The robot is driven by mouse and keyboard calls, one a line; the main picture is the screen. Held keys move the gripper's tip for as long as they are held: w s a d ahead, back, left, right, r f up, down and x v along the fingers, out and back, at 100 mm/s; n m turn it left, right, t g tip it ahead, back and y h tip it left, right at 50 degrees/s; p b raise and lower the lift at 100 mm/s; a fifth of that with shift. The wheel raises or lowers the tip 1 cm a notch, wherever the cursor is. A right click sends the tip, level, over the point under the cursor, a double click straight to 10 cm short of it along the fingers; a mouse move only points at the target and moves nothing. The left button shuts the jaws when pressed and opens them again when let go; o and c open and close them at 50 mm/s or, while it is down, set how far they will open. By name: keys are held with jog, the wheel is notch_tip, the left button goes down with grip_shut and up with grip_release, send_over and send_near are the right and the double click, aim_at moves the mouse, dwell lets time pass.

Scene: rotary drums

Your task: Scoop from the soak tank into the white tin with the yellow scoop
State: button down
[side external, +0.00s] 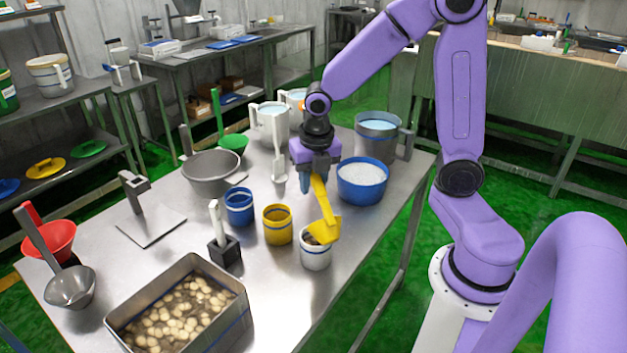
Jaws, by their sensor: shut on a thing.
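My gripper (313,178) is shut on the handle of the yellow scoop (324,222). The scoop hangs down from it, with its bowl tilted at the rim of the white tin (316,260). I cannot tell whether the bowl touches the rim. Some brownish content shows in the tin's mouth, partly hidden by the scoop. The inside of the scoop's bowl is not clear. The soak tank (238,312), a rectangular metal tank with murky liquid and many pale round pieces, stands at the table's front left, apart from the scoop.
A yellow tin (278,228) and a blue tin (239,208) stand left of the white tin. A blue tub (362,184) of white material is behind right. A black holder (224,252) with a white handle stands between tank and tins. Bare table (180,245) lies left.

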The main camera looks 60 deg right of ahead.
aim_at(318, 183)
jog(key=shift+w+d+f+g+y, duration=0.45)
jog(key=shift+w+f+g, duration=0.15)
jog(key=shift+g, duration=0.1)
jog(key=shift+w+d+f+g+y, duration=0.45)
jog(key=shift+w+f+g, duration=0.15)
jog(key=shift+g, duration=0.1)
dwell(1.7)
jog(key=shift+a+r, duration=0.1)
